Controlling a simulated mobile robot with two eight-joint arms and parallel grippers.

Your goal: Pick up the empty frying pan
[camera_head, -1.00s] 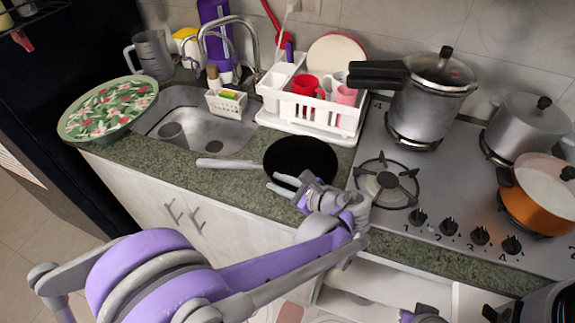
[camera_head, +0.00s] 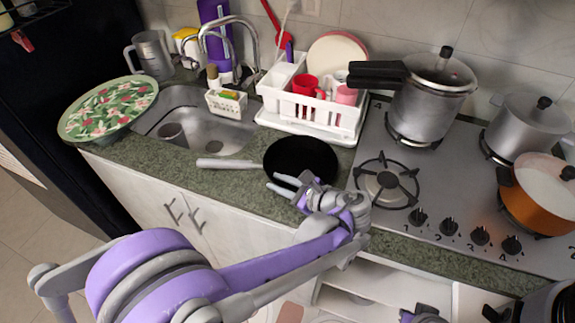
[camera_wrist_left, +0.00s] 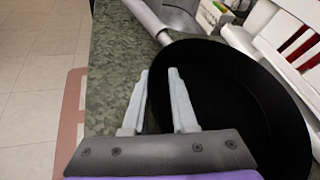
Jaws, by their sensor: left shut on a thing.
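The black frying pan (camera_head: 300,157) sits on the green counter between the sink and the stove. It looks empty, and its light handle (camera_head: 226,163) points left toward the sink. My left gripper (camera_head: 273,181) is at the pan's near left edge. In the left wrist view, the left gripper's two pale fingers (camera_wrist_left: 160,72) straddle the near rim of the pan (camera_wrist_left: 225,95), shut on it with the wall between them. A small part of what seems to be my right gripper (camera_head: 425,314) shows at the bottom edge; its fingers cannot be made out.
A white dish rack (camera_head: 318,112) with cups stands behind the pan. The sink (camera_head: 200,125) lies left. The stove (camera_head: 388,188) is close on the right, with an empty burner nearest and a pressure cooker (camera_head: 428,100) behind. An orange pot (camera_head: 540,190) stands far right.

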